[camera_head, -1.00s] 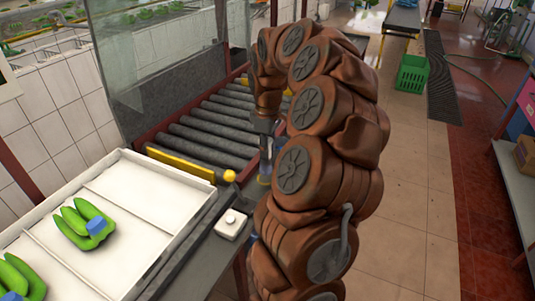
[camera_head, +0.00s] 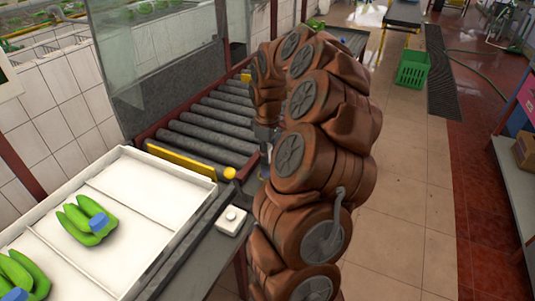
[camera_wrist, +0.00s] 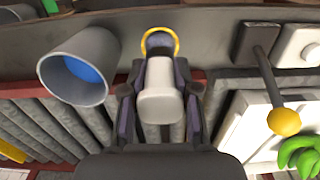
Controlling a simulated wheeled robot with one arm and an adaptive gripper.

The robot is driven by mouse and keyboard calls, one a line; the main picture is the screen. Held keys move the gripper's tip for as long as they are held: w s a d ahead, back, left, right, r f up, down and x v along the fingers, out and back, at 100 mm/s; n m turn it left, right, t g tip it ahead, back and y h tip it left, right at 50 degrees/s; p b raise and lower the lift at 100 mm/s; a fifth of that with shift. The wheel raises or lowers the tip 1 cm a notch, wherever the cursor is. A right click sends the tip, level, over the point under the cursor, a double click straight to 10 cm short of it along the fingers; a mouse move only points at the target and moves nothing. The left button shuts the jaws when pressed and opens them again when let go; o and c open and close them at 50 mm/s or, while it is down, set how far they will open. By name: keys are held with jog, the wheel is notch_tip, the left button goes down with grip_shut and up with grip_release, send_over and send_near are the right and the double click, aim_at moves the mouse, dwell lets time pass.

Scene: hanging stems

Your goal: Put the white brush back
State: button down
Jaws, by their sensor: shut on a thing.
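In the wrist view, my gripper (camera_wrist: 160,108) is shut on the white brush (camera_wrist: 160,103). The brush's pale rounded end faces the camera, between the two dark fingers. A yellow ring with a dark blue part shows at the brush's far end. A grey cup (camera_wrist: 76,72) with a blue inside stands to the left of the brush, open toward the camera; the brush is beside it, not in it. In the head view, my arm hides the brush, the cup and most of my gripper.
A roller conveyor (camera_head: 205,130) lies beyond a yellow bar with a yellow knob (camera_wrist: 284,121). A white button box (camera_head: 231,220) sits on the dark ledge. A white divided tray (camera_head: 132,190) with green bananas (camera_head: 85,220) is at left.

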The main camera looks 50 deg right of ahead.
jog(key=c, duration=0.7)
grip_release()
